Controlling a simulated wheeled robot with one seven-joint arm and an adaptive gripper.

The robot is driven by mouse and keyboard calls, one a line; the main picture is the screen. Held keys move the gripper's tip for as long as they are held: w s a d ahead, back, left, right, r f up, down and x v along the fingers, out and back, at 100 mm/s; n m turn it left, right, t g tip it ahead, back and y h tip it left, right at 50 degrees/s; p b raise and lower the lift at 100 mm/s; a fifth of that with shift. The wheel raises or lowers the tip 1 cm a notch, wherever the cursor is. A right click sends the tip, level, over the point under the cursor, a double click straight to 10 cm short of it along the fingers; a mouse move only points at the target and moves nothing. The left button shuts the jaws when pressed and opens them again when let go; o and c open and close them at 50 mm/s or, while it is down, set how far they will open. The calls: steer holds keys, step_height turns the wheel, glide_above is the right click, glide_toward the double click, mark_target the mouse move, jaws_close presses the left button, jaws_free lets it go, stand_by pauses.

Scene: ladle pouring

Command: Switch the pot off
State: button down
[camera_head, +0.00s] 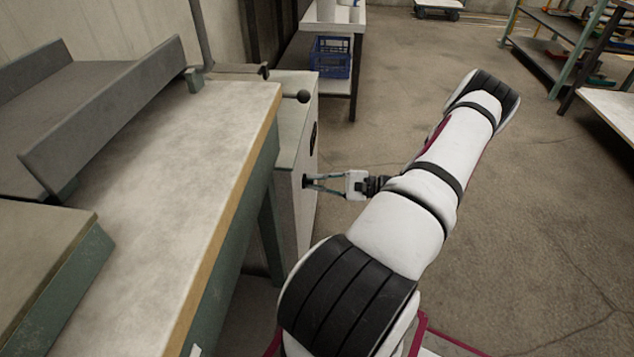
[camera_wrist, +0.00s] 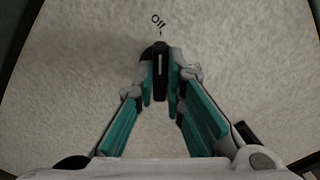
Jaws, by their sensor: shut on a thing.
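The pot's pale cabinet (camera_head: 296,150) stands past the end of the workbench, its side facing my arm. In the wrist view its speckled panel (camera_wrist: 70,60) fills the background. A black knob (camera_wrist: 160,62) with a white line sits on that panel. The line points up to a small "Off" label (camera_wrist: 158,20). My gripper (camera_head: 309,182) reaches left to the panel. In the wrist view its teal fingers (camera_wrist: 160,80) are shut on the knob, one on each side.
The workbench (camera_head: 190,160) runs along the left, with a grey chute (camera_head: 110,110) on it. A black ball-ended lever (camera_head: 303,96) sticks out above my gripper. A white table (camera_head: 335,28) with a blue crate (camera_head: 331,58) stands behind.

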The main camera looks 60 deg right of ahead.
steer(key=c, duration=1.7)
jaws_free()
steer(key=shift+o, duration=0.2)
steer(key=v, duration=1.2)
steer(key=shift+s+f, duration=0.1)
